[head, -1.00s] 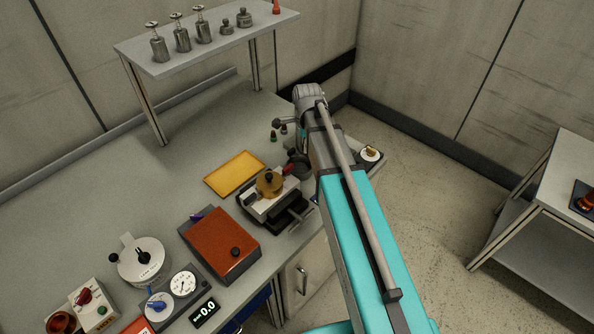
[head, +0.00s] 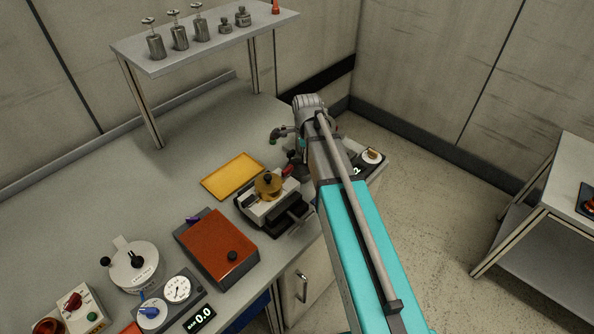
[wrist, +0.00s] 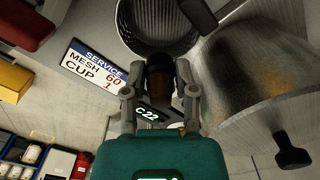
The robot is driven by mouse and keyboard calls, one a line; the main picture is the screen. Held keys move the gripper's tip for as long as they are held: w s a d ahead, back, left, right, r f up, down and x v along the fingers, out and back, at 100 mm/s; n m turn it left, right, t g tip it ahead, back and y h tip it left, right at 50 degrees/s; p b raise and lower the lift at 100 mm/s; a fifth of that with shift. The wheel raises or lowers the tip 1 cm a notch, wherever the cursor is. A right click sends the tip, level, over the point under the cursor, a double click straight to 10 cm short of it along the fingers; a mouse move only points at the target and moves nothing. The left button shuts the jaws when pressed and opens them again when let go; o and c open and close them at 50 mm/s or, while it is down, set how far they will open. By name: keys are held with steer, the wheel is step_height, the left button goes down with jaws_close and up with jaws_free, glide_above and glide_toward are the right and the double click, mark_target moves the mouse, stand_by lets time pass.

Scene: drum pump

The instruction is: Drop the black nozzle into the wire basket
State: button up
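In the wrist view my gripper (wrist: 160,88) has its two grey fingers on either side of a dark, stubby piece, which looks like the black nozzle (wrist: 160,77). The fingers appear closed on it. Just beyond the nozzle, at the top of the wrist view, is a round mesh cup, the wire basket (wrist: 155,25). The nozzle overlaps its near rim in the picture; the gap between them cannot be told. In the head view my arm hides the gripper, nozzle and basket.
A service label (wrist: 92,68) lies left of the basket. A large metal vessel (wrist: 245,60) with a black knob (wrist: 293,155) is close on the right. In the head view the bench holds a yellow tray (head: 232,176), an orange-topped box (head: 218,245) and a vise (head: 270,204).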

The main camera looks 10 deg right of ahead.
steer(key=o, duration=0.4)
stand_by(0.6)
